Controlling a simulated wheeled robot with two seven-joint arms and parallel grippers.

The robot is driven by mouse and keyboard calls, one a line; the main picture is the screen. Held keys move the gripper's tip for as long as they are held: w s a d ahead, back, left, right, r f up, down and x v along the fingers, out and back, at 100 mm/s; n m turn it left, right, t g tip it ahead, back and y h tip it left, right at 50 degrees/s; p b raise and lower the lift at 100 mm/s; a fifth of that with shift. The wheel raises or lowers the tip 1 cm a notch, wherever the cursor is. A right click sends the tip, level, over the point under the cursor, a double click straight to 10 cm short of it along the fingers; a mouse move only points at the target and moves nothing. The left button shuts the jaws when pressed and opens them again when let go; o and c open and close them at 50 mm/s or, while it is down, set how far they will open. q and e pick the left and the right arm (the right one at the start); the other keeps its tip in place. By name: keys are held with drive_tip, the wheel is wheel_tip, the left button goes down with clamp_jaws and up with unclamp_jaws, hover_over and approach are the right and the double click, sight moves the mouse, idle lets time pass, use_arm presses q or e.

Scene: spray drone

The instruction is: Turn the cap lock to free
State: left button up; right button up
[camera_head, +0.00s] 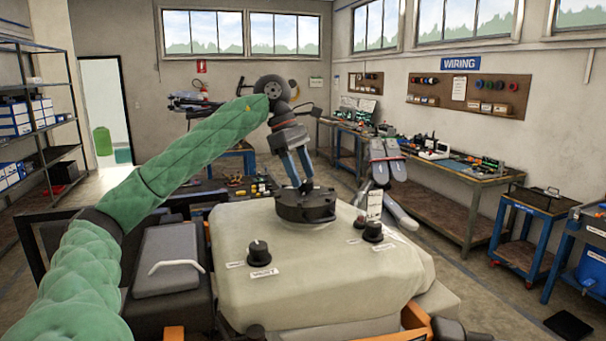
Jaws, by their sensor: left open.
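A large pale beige tank (320,275) fills the lower middle of the head view. A dark round cap (305,208) sits on its top towards the back. My left gripper (302,186) points down over the cap with its jaws open. Its fingertips are at the cap's top; I cannot tell whether they touch it or straddle a raised part. A black knob (259,254) with a white label stands at the front left of the tank. Another black knob (373,231) stands at the right. The lock's marking is too small to read.
A dark grey case with a pale handle (174,266) is left of the tank. Workbenches (455,180) line the right wall. Shelves (40,130) stand at the left.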

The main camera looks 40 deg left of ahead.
use_arm(q)
drive_tip(key=shift+d+f, duration=0.3)
drive_tip(key=shift+f, duration=0.15)
drive_tip(key=shift+w+f, duration=0.1)
drive_tip(key=shift+f, duration=0.25)
drive_tip(key=c, duration=1)
